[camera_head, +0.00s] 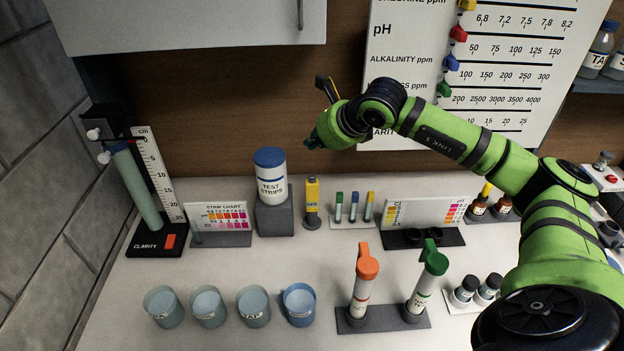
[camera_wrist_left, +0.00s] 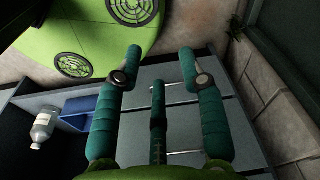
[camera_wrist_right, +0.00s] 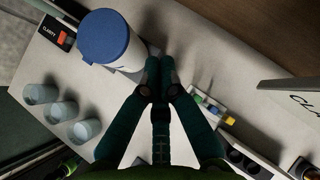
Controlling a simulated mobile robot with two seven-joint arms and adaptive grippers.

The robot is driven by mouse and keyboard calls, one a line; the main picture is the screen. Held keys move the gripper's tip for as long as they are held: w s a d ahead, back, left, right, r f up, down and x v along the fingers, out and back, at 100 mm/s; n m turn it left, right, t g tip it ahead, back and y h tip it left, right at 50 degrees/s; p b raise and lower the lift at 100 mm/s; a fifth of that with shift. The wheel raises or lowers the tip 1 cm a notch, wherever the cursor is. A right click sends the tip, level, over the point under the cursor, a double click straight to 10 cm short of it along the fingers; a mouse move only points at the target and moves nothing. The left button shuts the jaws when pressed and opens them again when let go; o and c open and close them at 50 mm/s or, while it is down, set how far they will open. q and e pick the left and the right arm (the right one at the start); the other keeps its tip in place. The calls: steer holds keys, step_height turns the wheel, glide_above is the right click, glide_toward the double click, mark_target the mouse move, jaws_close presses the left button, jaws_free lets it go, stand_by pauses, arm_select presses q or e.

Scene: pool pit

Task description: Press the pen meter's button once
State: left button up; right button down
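The pen meter (camera_head: 312,196) is a small yellow upright device in a dark grey stand, between the test strips tub and the small capped vials in the head view. Its button is too small to make out. My right gripper (camera_wrist_right: 159,66) has its teal fingers together with nothing visible between them; in the head view it is high, above and slightly right of the meter, apart from it. In the right wrist view the meter cannot be seen, perhaps behind the fingers. My left gripper (camera_wrist_left: 161,55) is open and empty, away from the bench, and out of the head view.
The test strips tub (camera_head: 270,178) stands on a grey block (camera_head: 274,217) left of the meter. Strip chart (camera_head: 216,217) and clarity stand (camera_head: 157,240) are farther left. Several cups (camera_head: 207,306) and two capped tubes (camera_head: 362,285) line the front. Bench directly before the meter is clear.

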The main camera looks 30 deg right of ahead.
mark_target(314, 179)
step_height(314, 179, down, 6)
steer(key=b, duration=0.3)
steer(key=shift+f+b, duration=0.2)
steer(key=shift+b, duration=0.1)
steer(key=shift+f+b, duration=0.25)
steer(key=shift+b, duration=0.05)
arm_select(q)
steer(key=f, duration=0.1)
steer(key=s+f, duration=0.1)
steer(key=f, duration=0.2)
steer(key=shift+s+f, duration=0.25)
steer(key=shift+f, duration=0.15)
steer(key=shift+w, duration=0.25)
steer(key=shift+f+b, duration=0.75)
steer(key=shift+b, duration=0.05)
arm_select(e)
steer(key=shift+f, duration=0.45)
